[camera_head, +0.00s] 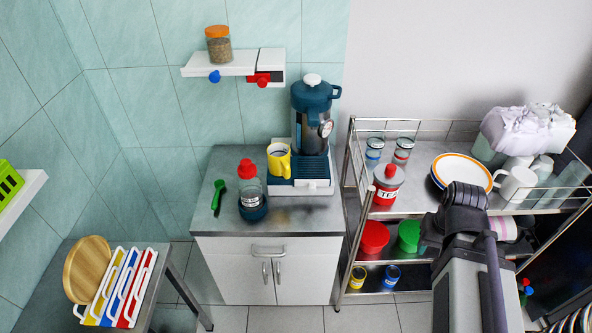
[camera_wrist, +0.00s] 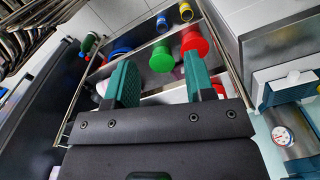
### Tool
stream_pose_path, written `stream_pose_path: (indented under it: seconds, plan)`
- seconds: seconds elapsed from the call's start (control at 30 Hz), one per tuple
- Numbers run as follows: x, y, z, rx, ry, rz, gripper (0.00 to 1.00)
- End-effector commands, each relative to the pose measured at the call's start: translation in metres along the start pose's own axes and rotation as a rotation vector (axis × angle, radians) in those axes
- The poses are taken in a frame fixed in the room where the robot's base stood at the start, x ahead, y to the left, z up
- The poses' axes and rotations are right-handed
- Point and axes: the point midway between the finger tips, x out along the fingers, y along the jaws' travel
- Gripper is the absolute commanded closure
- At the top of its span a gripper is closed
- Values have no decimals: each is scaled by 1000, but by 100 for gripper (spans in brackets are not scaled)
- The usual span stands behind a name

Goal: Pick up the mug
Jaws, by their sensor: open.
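A yellow mug (camera_head: 279,160) stands by the left side of the blue and white coffee machine (camera_head: 311,170) on the cabinet. A white mug (camera_head: 516,183) stands on the trolley's top shelf, right of the plates. Which one is the task's mug, I cannot tell. In the wrist view my gripper (camera_wrist: 161,80) is open, its two green fingers apart with nothing held between them. It points towards the trolley shelves. No mug shows clearly in the wrist view. In the head view my arm stands in front of the trolley, and my fingers cannot be made out.
A bottle with a red cap (camera_head: 250,187) and a green scoop (camera_head: 218,196) are on the cabinet. A wall shelf (camera_head: 221,66) hangs above.

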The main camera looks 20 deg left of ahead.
Motion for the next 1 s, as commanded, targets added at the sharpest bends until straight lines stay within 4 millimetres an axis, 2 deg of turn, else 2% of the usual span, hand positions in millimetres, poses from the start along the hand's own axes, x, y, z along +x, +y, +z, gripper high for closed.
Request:
stream_pose_path:
  seconds: [0.4,0.93,1.0]
  plan:
    - [0,0,0,0,0,0,51]
    - [0,0,0,0,0,0,0]
    - [0,0,0,0,0,0,0]
